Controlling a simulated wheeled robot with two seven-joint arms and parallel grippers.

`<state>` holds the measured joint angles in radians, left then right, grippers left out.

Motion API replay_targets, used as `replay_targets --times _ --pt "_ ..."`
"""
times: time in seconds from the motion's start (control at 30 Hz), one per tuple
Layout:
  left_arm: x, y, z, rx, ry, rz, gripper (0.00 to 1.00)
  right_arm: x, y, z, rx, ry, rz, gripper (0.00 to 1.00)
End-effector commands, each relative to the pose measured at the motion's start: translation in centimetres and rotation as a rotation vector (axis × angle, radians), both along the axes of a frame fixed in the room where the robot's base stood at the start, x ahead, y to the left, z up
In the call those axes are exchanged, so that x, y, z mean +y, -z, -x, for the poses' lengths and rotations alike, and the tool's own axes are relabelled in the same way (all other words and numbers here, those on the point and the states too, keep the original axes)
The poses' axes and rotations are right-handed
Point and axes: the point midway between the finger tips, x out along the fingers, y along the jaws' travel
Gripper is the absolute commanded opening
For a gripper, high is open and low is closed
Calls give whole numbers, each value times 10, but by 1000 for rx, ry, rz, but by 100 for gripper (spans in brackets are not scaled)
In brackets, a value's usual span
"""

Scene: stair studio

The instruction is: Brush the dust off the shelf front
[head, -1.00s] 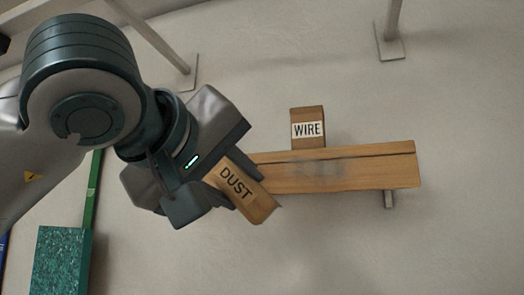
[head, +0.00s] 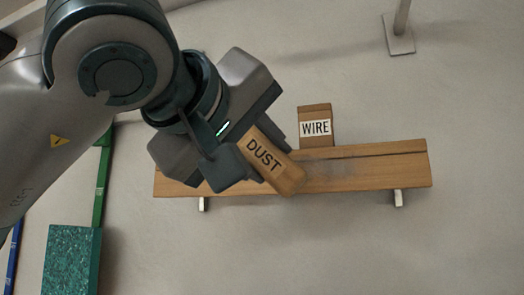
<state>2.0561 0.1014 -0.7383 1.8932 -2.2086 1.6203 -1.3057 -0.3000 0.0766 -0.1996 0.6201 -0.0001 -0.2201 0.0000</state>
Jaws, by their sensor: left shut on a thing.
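The wooden shelf (head: 400,172) runs across the middle of the head view on the wall. My left gripper (head: 268,150) is shut on a wooden brush labelled DUST (head: 268,160), held tilted in front of the shelf. My left arm hides part of the shelf's left half. My right gripper is not in view.
A wooden block labelled WIRE (head: 316,118) stands on the shelf's top, right of my left gripper. Pale brackets (head: 398,198) show under the shelf. A green speckled block (head: 72,260) is at lower left. A post with a plate (head: 399,35) is at upper right.

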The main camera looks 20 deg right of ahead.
Motion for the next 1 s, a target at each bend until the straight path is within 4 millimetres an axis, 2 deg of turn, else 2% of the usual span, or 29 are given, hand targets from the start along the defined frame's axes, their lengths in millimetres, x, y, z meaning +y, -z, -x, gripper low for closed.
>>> replay_targets --times 0.6,1.0 --pt "-27 -2 -39 0 1 0 16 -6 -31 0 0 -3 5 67" --pt "-29 0 -43 -1 1 0 16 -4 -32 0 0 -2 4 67"
